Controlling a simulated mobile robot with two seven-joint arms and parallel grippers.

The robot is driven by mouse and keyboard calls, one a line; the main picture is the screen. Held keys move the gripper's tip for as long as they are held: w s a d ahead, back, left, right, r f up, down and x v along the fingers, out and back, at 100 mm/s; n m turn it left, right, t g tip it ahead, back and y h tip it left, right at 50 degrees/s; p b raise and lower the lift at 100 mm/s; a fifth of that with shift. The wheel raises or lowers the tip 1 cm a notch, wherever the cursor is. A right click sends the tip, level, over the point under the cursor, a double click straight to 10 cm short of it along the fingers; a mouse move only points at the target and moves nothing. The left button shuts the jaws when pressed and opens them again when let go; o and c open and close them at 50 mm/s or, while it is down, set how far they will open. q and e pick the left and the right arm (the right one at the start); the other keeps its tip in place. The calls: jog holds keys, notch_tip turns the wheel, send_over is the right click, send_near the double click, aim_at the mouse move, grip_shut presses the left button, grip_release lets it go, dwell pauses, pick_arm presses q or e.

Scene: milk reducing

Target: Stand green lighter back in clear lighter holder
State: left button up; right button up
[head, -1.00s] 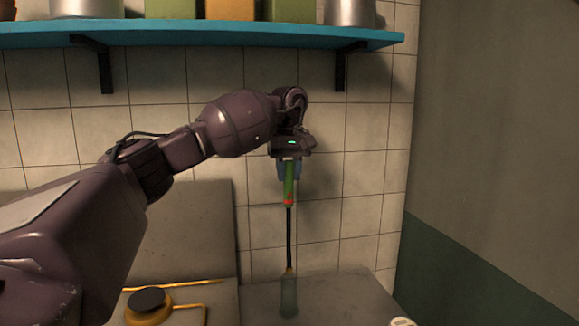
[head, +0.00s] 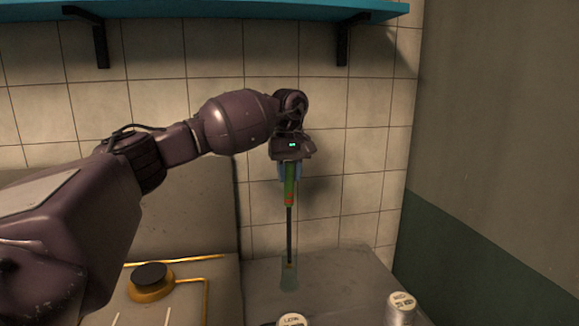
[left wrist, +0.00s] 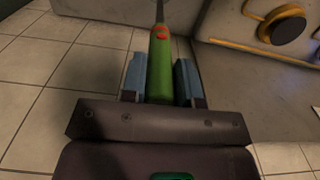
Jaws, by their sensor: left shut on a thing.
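The green lighter (head: 290,188) hangs upright, its long dark nozzle pointing down. The clear lighter holder (head: 289,283) stands on the counter below it, against the tiled wall. The nozzle's lower end overlaps the upper part of the holder and appears to be inside its mouth; how deep is hard to tell. My left gripper (head: 289,174) is above the holder and shut on the green handle. In the left wrist view the lighter (left wrist: 160,75) lies between the two blue fingers, its nozzle running out of the top edge. My right gripper is not in view.
The stove with a burner (head: 151,277) is left of the holder. Two white-lidded containers, one at the right (head: 402,302) and one at the bottom edge (head: 292,320), stand nearer. A blue shelf (head: 220,18) crosses above.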

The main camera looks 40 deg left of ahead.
pick_arm(q)
jog(key=shift+f, duration=1.55)
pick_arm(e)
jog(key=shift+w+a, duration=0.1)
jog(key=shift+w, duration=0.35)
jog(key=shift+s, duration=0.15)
pick_arm(q)
jog(key=o, duration=1)
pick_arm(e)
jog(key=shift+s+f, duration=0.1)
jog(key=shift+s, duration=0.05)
pick_arm(q)
notch_tip(320, 180, up, 11)
jog(key=shift+f, duration=0.1)
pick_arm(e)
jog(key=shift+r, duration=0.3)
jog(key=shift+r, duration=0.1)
